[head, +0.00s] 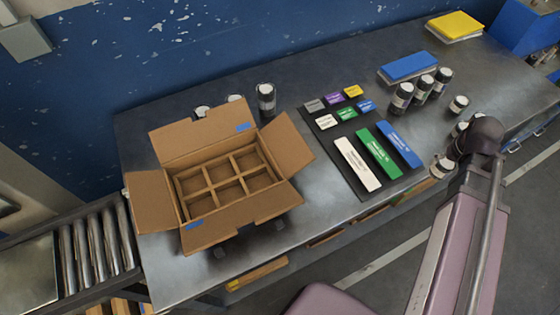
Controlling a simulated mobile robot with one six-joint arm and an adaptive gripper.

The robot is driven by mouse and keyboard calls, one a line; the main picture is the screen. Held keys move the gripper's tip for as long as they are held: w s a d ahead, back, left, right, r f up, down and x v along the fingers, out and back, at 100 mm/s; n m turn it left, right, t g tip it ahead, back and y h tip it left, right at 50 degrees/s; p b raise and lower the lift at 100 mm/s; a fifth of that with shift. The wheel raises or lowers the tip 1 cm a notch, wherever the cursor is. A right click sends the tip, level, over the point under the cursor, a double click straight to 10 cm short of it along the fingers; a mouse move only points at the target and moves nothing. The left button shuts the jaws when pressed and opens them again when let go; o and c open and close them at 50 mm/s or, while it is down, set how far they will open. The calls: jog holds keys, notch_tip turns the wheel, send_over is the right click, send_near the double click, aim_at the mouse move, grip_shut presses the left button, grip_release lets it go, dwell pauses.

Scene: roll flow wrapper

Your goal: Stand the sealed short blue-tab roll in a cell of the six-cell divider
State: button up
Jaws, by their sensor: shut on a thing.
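The six-cell divider (207,186) is brown cardboard and sits inside an open carton (157,203) with its flaps spread. All the cells I can see look empty. Blue marks show on the back and front flaps. Dark rolls with pale tops stand on the bench; a short one (459,105) is at the right, and others beside my arm are partly hidden. I cannot tell which is the sealed short blue-tab roll. My arm rises at the right edge to a dark joint. My gripper cannot be made out; it is hidden behind the arm or out of frame.
Taller rolls (402,98) stand in a row at the right. A dark board (333,143) holds small coloured labels and long white, green and blue strips. Blue (408,65) and yellow (455,25) pads lie behind. Another roll (266,98) stands behind the carton. A roller conveyor (95,245) adjoins at left.

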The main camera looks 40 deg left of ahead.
aim_at(447, 163)
notch_tip(447, 163, up, 17)
jog(key=p, duration=1.6)
jog(key=shift+s, duration=0.15)
